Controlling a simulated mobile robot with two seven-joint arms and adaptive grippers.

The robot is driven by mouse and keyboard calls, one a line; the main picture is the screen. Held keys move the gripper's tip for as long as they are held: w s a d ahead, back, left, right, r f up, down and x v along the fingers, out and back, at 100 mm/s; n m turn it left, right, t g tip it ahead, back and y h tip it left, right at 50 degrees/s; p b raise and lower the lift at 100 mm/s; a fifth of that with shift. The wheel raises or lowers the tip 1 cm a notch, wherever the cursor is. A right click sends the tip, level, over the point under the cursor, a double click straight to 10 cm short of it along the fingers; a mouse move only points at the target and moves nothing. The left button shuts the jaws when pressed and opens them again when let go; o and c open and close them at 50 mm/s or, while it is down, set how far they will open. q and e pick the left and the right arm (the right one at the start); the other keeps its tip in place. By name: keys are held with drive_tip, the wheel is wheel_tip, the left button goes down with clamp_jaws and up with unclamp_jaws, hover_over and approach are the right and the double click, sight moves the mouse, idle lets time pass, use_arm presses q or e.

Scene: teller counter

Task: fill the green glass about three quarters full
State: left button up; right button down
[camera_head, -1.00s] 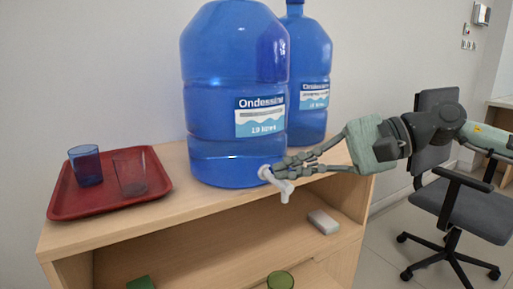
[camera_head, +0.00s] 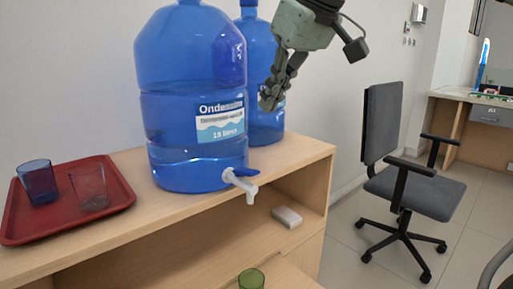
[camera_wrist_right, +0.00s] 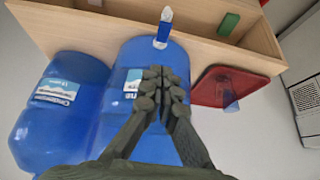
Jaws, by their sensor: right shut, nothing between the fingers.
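The green glass (camera_head: 251,279) shows only its top part at the bottom edge of the head view, on the lower level below the tap; its contents cannot be made out. The tap (camera_head: 243,182), white with a blue lever, sticks out of the front blue water bottle (camera_head: 170,125). No water stream shows. It also appears in the right wrist view (camera_wrist_right: 163,28). My right gripper (camera_head: 268,101) is shut and empty, raised above the tap and in front of the rear bottle (camera_head: 267,130). Its closed fingers (camera_wrist_right: 163,75) point toward the tap in the wrist view. My left gripper is not in view.
A red tray (camera_head: 120,190) on the cabinet top (camera_head: 300,157) holds a blue glass (camera_head: 38,182) and a clear glass (camera_head: 89,188). A small whitish block (camera_head: 287,217) lies on the shelf. An office chair (camera_head: 415,190) stands at the right, apart from the cabinet.

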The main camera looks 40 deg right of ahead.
hover_over(249, 170)
drive_tip(key=s, duration=0.1)
wheel_tip(249, 170, down, 9)
drive_tip(key=shift+s+f+b, duration=0.1)
drive_tip(key=shift+f+b, duration=0.05)
drive_tip(key=shift+b, duration=0.3)
drive_tip(key=shift+s+f, duration=0.2)
drive_tip(key=shift+f, duration=0.35)
drive_tip(key=shift+s+f, duration=0.2)
drive_tip(key=shift+f, duration=0.6)
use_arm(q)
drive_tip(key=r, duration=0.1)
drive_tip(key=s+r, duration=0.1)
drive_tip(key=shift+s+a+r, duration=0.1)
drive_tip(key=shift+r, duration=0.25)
use_arm(e)
drive_tip(key=shift+s+f, duration=0.1)
drive_tip(key=shift+f, duration=0.1)
